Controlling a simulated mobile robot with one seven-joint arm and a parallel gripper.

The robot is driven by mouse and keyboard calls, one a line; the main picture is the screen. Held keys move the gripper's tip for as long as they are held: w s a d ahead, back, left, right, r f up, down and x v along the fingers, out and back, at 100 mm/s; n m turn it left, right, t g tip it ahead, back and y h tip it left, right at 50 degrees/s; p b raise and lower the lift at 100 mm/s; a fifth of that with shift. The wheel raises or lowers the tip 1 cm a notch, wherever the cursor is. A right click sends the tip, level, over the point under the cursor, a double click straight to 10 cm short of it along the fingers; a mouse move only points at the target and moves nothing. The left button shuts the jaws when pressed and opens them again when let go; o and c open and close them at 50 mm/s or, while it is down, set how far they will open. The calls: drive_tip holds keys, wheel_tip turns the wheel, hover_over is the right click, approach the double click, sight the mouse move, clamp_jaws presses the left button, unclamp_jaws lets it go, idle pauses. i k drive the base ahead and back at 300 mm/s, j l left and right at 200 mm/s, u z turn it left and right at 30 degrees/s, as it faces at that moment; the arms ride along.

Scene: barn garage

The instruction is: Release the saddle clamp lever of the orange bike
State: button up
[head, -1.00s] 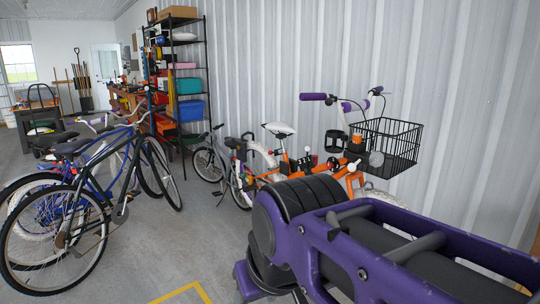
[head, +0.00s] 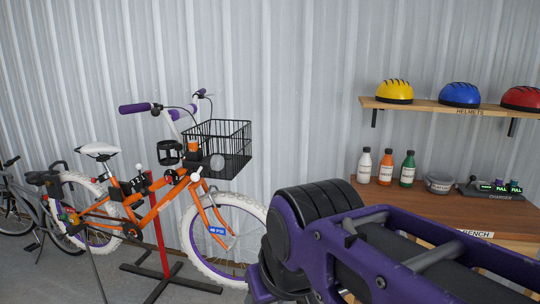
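The orange bike (head: 158,206) stands along the corrugated wall at left-centre in the head view, held up on a red and black stand (head: 160,240). Its white saddle (head: 98,149) is on a post at the left end of the frame. The clamp lever under the saddle is too small to make out. A black wire basket (head: 222,145) and purple grips (head: 135,108) are at its front. My purple and black arm fills the lower right, nearer than the bike. My gripper's fingers are not visible.
A wooden bench (head: 450,210) at right carries several bottles (head: 386,167), a round tub (head: 439,183) and a charger (head: 492,190). Above it a shelf (head: 440,104) holds yellow, blue and red helmets. A grey bike (head: 30,200) stands at far left.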

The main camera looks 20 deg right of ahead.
sight(93, 180)
drive_tip(key=z, duration=2.3)
drive_tip(key=u, duration=2.9)
drive_tip(key=i+j, duration=0.2)
drive_tip(key=i, duration=0.25)
drive_tip(key=i+j, duration=0.2)
drive_tip(key=i, duration=0.3)
drive_tip(key=i+j, duration=0.15)
drive_tip(key=i, duration=0.3)
drive_tip(key=i+j, duration=0.2)
drive_tip(key=i, duration=0.3)
